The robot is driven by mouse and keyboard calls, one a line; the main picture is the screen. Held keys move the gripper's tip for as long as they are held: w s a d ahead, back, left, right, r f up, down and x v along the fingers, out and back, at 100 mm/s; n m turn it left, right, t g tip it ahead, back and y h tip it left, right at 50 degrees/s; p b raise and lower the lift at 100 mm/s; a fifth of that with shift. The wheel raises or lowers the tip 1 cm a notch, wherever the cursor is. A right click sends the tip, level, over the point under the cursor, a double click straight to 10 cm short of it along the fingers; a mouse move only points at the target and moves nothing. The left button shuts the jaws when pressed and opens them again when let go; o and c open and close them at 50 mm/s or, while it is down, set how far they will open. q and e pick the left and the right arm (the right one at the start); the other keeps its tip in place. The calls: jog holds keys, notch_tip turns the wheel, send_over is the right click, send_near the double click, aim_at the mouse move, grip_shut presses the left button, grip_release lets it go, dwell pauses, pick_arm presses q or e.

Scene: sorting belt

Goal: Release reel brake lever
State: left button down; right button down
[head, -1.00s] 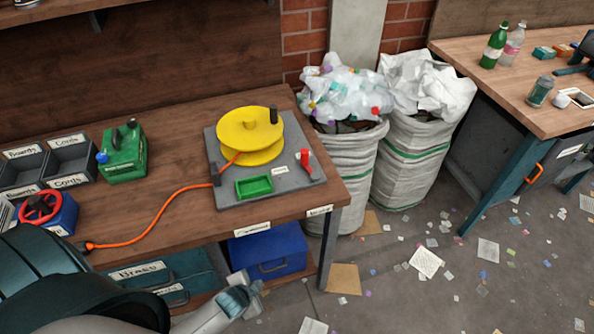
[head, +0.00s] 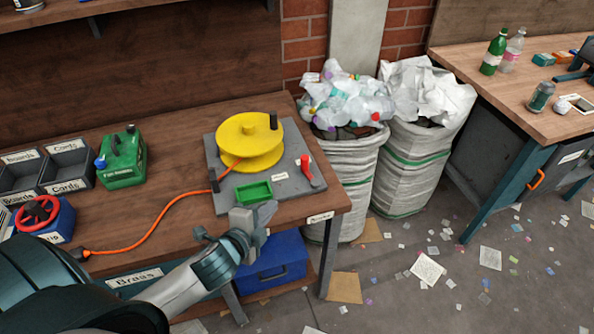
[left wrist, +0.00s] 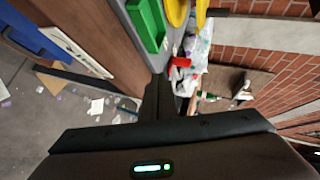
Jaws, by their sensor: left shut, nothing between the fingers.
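The red brake lever (head: 306,166) stands at the right side of the grey reel base plate (head: 225,198). It also shows in the left wrist view (left wrist: 180,62), beyond the fingertips. The yellow reel (head: 245,135) sits on the plate, with an orange cord running off to the left. My left gripper (head: 264,214) is shut and empty at the front edge of the bench, just in front of the green tray (head: 254,190). It is apart from the lever, to its lower left. In the left wrist view its dark fingers (left wrist: 159,98) are together. My right gripper is out of view.
A green can (head: 122,160), grey bins (head: 68,165) and a blue box with a red wheel (head: 45,218) stand on the bench's left. Sacks of waste (head: 350,170) stand off the bench's right end. A blue case (head: 275,262) sits below.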

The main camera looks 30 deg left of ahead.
aim_at(303, 165)
pick_arm(q)
jog(key=w+r+m, duration=0.1)
jog(key=w+r+m+t, duration=0.1)
jog(key=shift+d+r+h, duration=0.1)
jog(key=shift+r+h, duration=0.2)
jog(key=shift+r, duration=0.05)
jog(key=shift+w, duration=0.15)
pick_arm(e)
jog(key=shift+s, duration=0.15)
